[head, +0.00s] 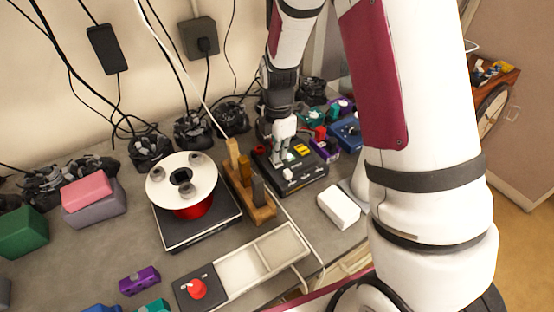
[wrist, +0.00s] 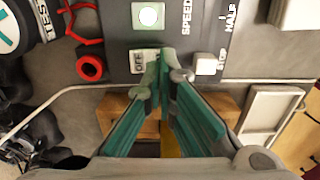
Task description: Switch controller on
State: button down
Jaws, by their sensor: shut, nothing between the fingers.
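The controller is a dark box (head: 312,188) on the bench, right of the wooden block. My gripper (head: 280,158) points down at the controller, shut and empty. In the wrist view my teal-padded fingertips (wrist: 166,66) are just right of the small switch, partly covering its surroundings; contact cannot be told.
A wooden tool block (head: 262,214) stands close left of the controller. Beyond it is a spool (head: 180,184) on a dark platform. A pale tray (head: 225,270) lies in front, a white box (head: 340,207) to the right. Red cable (wrist: 87,10) and a red ring (wrist: 91,68) lie beside the panel.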

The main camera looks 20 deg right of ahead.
jog(key=shift+r+p, duration=0.75)
jog(key=shift+r, duration=1.85)
notch_tip(320, 180, up, 11)
jog(key=m+t, duration=0.2)
jog(key=m, duration=0.3)
send_over(278, 164)
jog(key=s, duration=0.4)
jog(key=s+r+m, duration=0.5)
jog(key=s+r, duration=0.1)
jog(key=r, duration=0.1)
jog(key=s+r+m+t, duration=0.1)
jog(key=s+r+m, duration=0.2)
jog(key=s+m, duration=0.2)
jog(key=s+r+m+t, duration=0.2)
jog(key=s+m, duration=0.3)
jog(key=s, duration=0.4)
jog(key=shift+r+t, duration=0.3)
jog(key=shift+r, duration=0.5)
jog(key=shift+d, duration=0.1)
